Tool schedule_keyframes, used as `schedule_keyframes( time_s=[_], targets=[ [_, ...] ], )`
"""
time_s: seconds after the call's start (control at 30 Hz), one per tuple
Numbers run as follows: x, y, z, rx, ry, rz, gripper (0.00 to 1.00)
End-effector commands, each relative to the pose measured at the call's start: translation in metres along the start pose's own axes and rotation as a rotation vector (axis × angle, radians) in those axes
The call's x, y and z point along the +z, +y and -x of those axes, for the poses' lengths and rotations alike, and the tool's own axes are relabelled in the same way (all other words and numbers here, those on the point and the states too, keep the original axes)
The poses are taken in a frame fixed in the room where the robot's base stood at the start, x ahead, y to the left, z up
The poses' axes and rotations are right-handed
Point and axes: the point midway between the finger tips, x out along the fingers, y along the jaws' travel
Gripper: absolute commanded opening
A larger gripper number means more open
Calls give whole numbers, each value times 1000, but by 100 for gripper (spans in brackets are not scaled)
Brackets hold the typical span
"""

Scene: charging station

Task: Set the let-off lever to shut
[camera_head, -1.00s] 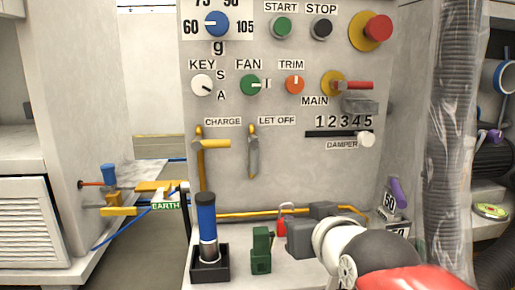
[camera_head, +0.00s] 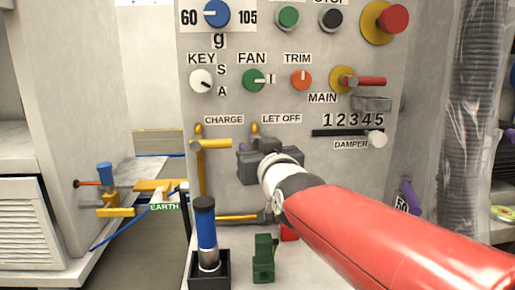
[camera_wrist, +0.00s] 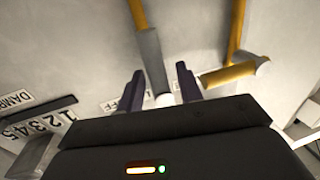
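The let-off lever shows in the wrist view (camera_wrist: 151,60) as a grey bar in line with a yellow pipe. In the head view only its yellow top (camera_head: 254,129) shows beside the LET OFF label; the rest is hidden behind my gripper. My gripper (camera_wrist: 160,85) is open, with its two dark fingers on either side of the lever's pale end. Gaps show between the fingers and the lever in the wrist view. In the head view my gripper (camera_head: 262,160) is in front of the panel, just below the label.
The charge lever (camera_head: 216,143), with a yellow handle sticking out sideways, is close to the left of my gripper. The damper slider (camera_head: 376,139) is to the right. A blue-handled cylinder (camera_head: 206,228) and a green object (camera_head: 263,258) stand below on the ledge.

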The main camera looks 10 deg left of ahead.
Motion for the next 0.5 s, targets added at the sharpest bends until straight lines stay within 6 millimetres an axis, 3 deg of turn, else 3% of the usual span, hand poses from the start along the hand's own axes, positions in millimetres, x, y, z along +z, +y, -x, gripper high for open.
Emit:
schedule_keyframes(
  time_s=[0.17,0.43,0.5],
  targets=[
    [0,0,0,0,0,0,36],
    [-1,0,0,0,2,1,3],
    [-1,0,0,0,4,1,0]
  ],
)
